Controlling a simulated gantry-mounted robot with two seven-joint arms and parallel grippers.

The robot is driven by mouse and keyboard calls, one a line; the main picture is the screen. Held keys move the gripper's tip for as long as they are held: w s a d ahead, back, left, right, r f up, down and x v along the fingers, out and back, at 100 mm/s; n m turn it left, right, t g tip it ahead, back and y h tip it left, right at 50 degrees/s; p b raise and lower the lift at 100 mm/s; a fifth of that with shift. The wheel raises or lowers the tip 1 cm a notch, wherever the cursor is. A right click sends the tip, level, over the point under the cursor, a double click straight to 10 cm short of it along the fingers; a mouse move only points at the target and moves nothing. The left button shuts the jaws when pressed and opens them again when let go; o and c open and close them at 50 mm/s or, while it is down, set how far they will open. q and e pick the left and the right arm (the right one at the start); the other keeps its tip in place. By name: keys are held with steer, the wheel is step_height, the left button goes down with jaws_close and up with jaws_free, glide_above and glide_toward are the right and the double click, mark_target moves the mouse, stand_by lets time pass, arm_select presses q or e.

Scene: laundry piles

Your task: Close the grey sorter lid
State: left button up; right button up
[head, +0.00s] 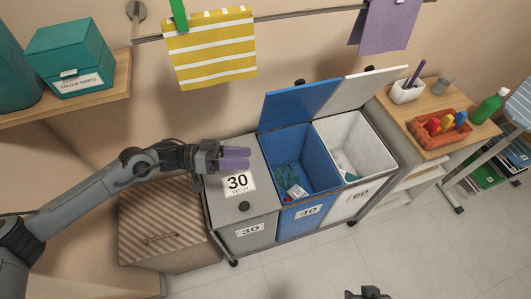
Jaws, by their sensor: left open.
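The grey sorter lid (256,192) lies down over the grey bin (249,236) at the left end of the wheeled sorter. It bears a white "30 WASH" label and a dark knob (244,206) near its front edge. No gap under it shows from here. My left gripper (242,158), with purple fingers, is open and empty over the back left part of the lid. I cannot tell whether it touches the lid. A small dark part of my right gripper (369,293) shows at the bottom edge; its fingers are not clear.
The blue lid (296,103) and white lid (357,89) stand open; both bins hold laundry. A striped hamper (163,230) stands left of the sorter. A side table (405,109) with an orange basket (440,128) stands right. The front floor is clear.

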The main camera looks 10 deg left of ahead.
arm_select(q)
steer(key=s+d+r+p, duration=0.1)
steer(key=d+r, duration=0.3)
steer(key=d, duration=0.3)
steer(key=shift+s+d+r, duration=0.35)
steer(key=shift+d, duration=0.05)
